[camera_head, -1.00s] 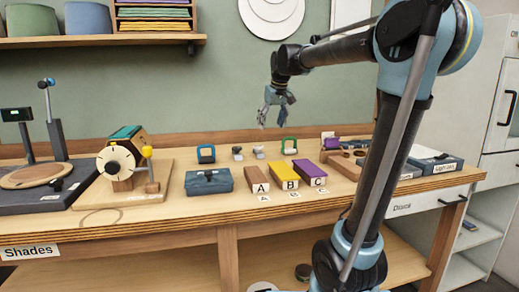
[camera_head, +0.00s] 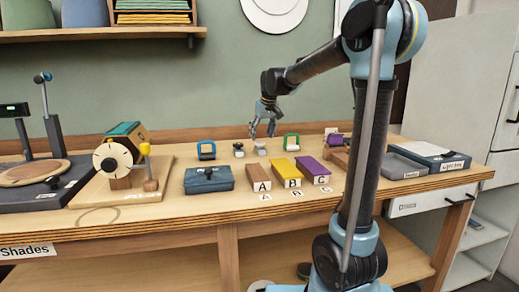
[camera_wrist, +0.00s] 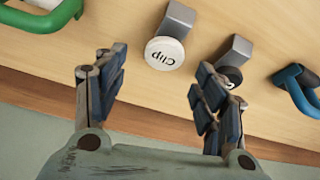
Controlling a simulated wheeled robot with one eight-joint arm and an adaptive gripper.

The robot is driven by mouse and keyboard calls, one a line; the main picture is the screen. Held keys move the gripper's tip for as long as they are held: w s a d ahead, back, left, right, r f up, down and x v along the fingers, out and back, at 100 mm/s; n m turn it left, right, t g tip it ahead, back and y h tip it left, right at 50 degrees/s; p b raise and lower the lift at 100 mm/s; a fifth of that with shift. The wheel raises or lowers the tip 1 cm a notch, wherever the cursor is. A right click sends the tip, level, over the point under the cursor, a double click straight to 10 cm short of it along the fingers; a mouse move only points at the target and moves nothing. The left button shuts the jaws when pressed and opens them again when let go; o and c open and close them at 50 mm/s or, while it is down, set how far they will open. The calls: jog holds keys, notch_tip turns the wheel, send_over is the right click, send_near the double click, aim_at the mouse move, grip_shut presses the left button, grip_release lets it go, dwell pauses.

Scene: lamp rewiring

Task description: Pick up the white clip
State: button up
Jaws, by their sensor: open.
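The white clip (camera_wrist: 164,53) is a round white disc lettered "Clip" on a grey block (camera_wrist: 179,17). In the wrist view it lies just beyond and between my fingertips, not touched as far as I can tell. In the head view the clip (camera_head: 260,149) is small on the bench, between the dark-topped grey block and the green-framed piece. My gripper (camera_wrist: 158,78) is open and empty, fingers spread. In the head view my gripper (camera_head: 262,128) hangs just above the clip at the back of the bench.
A similar grey block with a black disc (camera_wrist: 232,73) stands close to my right finger. A blue handle-like piece (camera_wrist: 300,90) and a green one (camera_wrist: 42,16) flank them. Yellow (camera_head: 284,169) and purple (camera_head: 313,168) labelled boxes stand in front. A blue box (camera_head: 208,180) stands left of them.

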aim_at(260, 142)
jog(key=shift+s+x, duration=0.15)
jog(key=shift+x, duration=1.4)
jog(key=shift+s+x, duration=0.15)
jog(key=shift+x, duration=1.4)
jog(key=shift+f, duration=0.1)
jog(key=c, duration=1.1)
